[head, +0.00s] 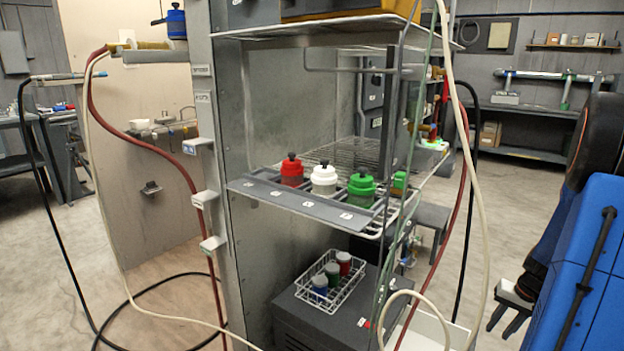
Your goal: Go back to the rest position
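My gripper (499,328) hangs at the lower right of the head view, beside my blue body. Its two dark fingers point down and stand apart, with nothing seen between them. It is to the right of the booth rack and apart from it.
A wire basket (336,299) with small jars sits on a dark cabinet (310,317) below the shelf. A pale hose (468,130) and a red hose (465,200) hang between the rack and my gripper. Open floor (520,205) lies behind my gripper. A bench (530,108) stands at the back right.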

